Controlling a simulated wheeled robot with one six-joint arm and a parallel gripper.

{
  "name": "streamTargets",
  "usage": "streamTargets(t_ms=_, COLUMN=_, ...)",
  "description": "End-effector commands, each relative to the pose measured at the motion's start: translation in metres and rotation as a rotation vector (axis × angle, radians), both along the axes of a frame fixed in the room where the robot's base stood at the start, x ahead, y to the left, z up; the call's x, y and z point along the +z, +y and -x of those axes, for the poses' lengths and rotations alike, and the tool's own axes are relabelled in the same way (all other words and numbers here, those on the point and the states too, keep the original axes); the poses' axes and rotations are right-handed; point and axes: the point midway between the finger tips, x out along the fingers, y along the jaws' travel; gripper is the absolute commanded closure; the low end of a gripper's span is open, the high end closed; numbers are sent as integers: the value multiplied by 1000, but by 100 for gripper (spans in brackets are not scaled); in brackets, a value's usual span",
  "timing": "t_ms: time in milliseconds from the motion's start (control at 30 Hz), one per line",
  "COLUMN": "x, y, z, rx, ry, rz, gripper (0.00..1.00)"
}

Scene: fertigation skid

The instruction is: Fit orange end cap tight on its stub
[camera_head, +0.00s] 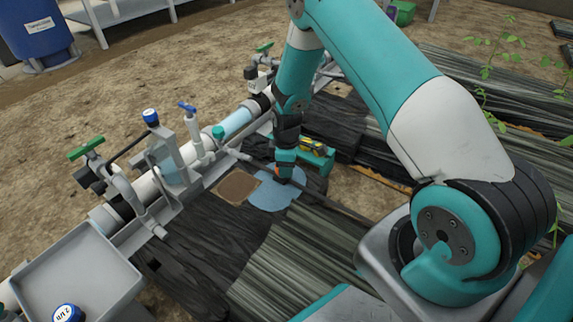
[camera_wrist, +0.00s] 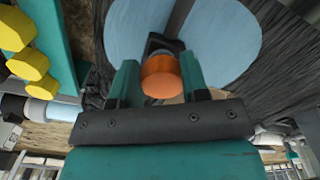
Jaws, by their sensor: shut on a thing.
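The orange end cap (camera_wrist: 161,78) sits between the two teal fingers of my gripper (camera_wrist: 159,72) in the wrist view, and the gripper is shut on it. A dark fitting (camera_wrist: 160,44) shows just behind the cap, in line with it, with a dark pipe (camera_wrist: 181,16) beyond. I cannot tell whether the cap is seated on the stub or how tight it is. In the head view my gripper (camera_head: 284,178) points down at the dark pipe (camera_head: 257,164), above a light blue round patch (camera_head: 272,197). Only a sliver of orange shows there.
The white pipe run (camera_head: 142,190) with valves lies to the left. A brown patch (camera_head: 237,187) lies beside the blue one.

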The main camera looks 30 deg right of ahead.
Motion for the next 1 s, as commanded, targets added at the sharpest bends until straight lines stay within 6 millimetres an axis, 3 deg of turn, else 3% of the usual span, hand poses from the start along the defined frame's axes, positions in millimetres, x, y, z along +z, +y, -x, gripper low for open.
streamTargets(t_ms=600, x=-6, y=0, z=0, rx=0, ry=0, rz=0, gripper=80)
streamTargets(t_ms=633, x=-6, y=0, z=0, rx=0, ry=0, rz=0, gripper=52)
streamTargets(t_ms=1000, x=-6, y=0, z=0, rx=0, ry=0, rz=0, gripper=50)
